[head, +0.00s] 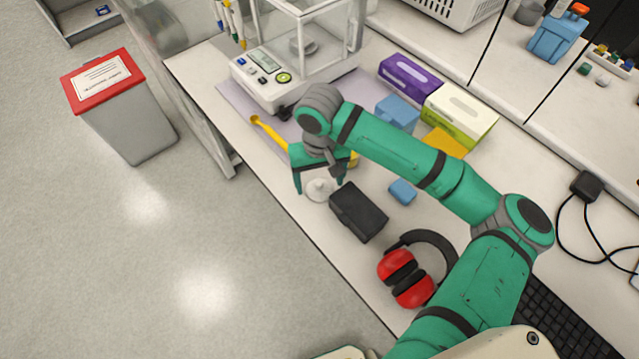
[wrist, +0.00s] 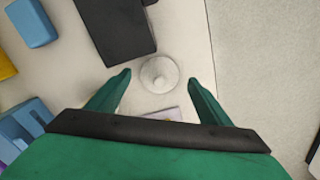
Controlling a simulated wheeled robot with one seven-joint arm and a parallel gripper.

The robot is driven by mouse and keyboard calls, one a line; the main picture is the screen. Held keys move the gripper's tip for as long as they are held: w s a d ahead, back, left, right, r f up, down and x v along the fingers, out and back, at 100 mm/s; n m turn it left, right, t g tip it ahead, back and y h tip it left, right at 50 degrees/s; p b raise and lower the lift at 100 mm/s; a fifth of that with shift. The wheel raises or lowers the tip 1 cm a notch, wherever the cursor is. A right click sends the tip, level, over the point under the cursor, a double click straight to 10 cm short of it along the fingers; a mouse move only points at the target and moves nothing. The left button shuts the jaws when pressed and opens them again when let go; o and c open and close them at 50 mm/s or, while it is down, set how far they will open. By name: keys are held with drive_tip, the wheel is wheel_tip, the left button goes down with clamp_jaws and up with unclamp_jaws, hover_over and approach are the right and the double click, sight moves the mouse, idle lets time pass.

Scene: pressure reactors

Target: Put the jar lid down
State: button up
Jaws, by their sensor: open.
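The jar lid (head: 319,189) is a small whitish disc with a knob on top. It lies on the white bench near the front edge, beside a dark box. In the wrist view the lid (wrist: 159,74) lies just beyond and between my two fingertips, with its whole rim in sight. My gripper (head: 313,183) is green, points down over the lid, and is open. In the wrist view both fingers of my gripper (wrist: 160,76) stand apart, with a visible gap on each side of the lid. I cannot tell the exact height of the fingertips above the bench.
A dark box (head: 358,211) lies right of the lid, with a small blue block (head: 402,191) beyond it. Red ear defenders (head: 406,279) lie nearer me. A balance (head: 276,77) and a yellow spoon-like tool (head: 268,130) are behind. The bench edge is close on the left.

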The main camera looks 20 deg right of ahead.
sight(319, 185)
wheel_tip(319, 185, up, 10)
idle(0.4)
idle(0.5)
